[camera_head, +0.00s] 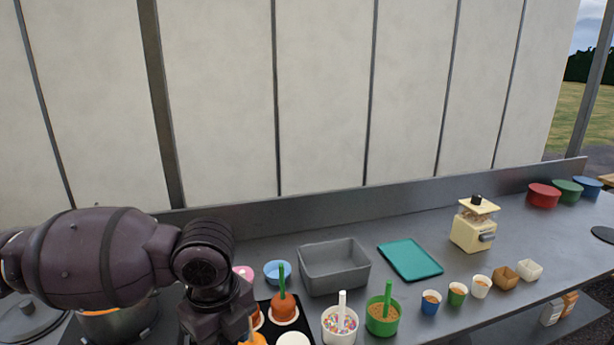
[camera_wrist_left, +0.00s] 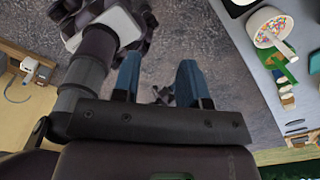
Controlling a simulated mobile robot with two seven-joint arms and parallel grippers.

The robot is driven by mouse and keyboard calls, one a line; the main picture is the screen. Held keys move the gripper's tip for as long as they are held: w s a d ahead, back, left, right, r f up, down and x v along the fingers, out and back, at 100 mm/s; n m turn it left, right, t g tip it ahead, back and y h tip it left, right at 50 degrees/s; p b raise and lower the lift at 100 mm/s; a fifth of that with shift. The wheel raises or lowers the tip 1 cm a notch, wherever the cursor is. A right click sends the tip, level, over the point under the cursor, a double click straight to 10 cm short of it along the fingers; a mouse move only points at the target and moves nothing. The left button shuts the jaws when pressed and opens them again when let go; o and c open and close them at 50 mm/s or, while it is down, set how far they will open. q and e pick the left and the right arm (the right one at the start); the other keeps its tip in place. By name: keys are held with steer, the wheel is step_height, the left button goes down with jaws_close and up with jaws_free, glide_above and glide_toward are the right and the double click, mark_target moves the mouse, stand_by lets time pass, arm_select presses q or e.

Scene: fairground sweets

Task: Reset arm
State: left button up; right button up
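My left arm comes in from the left in the head view and bends down over the counter's near left part. Its fingers do not show clearly there. In the left wrist view my left gripper (camera_wrist_left: 158,78) has its two blue fingers apart with nothing held between them. It points at the grey floor beside the counter. A small dark shape shows beyond the fingers; I cannot tell what it is. My right gripper cannot be made out in either view.
The tray of caramel apples (camera_head: 284,309) lies right beside my left wrist. The sprinkles cup (camera_head: 339,326) and green cup (camera_head: 382,318) stand near it. A grey bin (camera_head: 335,267), teal board (camera_head: 410,260) and cream machine (camera_head: 472,228) stand farther back. A pot (camera_head: 115,325) sits below my arm.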

arm_select(q)
steer(key=w+d+f+n+t+h, duration=0.1)
steer(key=d+f+n+t+h, duration=0.25)
steer(key=f+n, duration=0.25)
steer(key=w+d+f+n+t+h, duration=0.2)
steer(key=d+f+n+t+h, duration=0.1)
steer(key=f+n+h, duration=0.3)
steer(key=s+a+f+n+t+y, duration=0.1)
steer(key=s+a+f+n+y, duration=0.2)
steer(key=a, duration=0.4)
steer(key=s+a+f+n+t+y, duration=0.2)
steer(key=s+a+f+n+y, duration=0.1)
steer(key=s+a+f+n, duration=0.2)
steer(key=s+a+f+n+t+y, duration=0.2)
steer(key=s+a+f+n+y, duration=0.2)
steer(key=a+f, duration=0.4)
steer(key=shift+s+a+f+n, duration=0.25)
steer(key=shift+s+a+n, duration=0.25)
steer(key=shift+s+a, duration=0.55)
